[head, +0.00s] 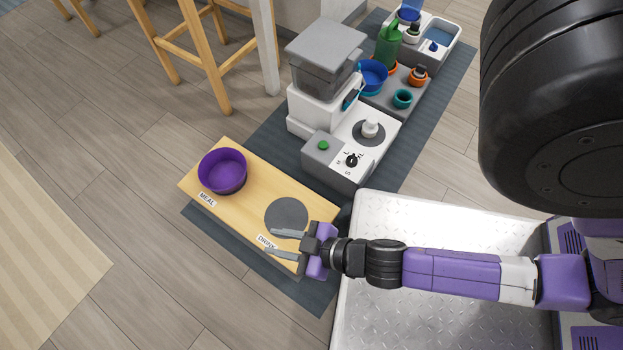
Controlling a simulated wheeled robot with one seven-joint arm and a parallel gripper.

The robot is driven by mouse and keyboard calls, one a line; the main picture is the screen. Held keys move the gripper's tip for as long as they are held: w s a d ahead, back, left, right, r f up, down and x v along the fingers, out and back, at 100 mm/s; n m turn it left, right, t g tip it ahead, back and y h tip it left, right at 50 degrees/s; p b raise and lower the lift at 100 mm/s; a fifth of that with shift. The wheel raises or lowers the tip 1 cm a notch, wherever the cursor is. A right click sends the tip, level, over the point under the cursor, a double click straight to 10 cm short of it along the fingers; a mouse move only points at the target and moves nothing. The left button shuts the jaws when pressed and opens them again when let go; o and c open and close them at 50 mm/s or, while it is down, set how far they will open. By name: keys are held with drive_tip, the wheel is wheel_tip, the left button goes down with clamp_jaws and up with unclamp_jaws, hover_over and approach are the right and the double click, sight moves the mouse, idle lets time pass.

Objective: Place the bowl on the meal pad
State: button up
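The purple bowl (223,171) stands upright at the left end of a low wooden board (256,196). It sits at the spot labelled MEAL (207,200) and covers whatever pad lies beneath it. A bare round grey pad (287,214) lies at the board's right end, by the DRINK label (266,242). My gripper (279,243) is over the front right corner of the board, near that label and pad. Its two grey fingers are spread apart and point left, with nothing between them. It is well apart from the bowl.
A white and grey feeder (325,75) with a dial stands behind the board on a dark mat (255,130). Further back are a blue bowl (372,76), a green watering can (388,45) and small pots. Wooden stool legs (205,60) stand at upper left.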

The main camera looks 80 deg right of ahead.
drive_tip(key=s+r+t, duration=0.1)
drive_tip(key=s+r, duration=0.2)
drive_tip(key=r, duration=0.6)
drive_tip(key=s+r+t+y, duration=0.1)
drive_tip(key=s+r, duration=0.3)
drive_tip(key=r, duration=0.6)
drive_tip(key=shift+s+d, duration=0.2)
wheel_tip(320, 180, up, 35)
drive_tip(key=p, duration=3.4)
drive_tip(key=shift+p, duration=0.4)
drive_tip(key=shift+f, duration=0.1)
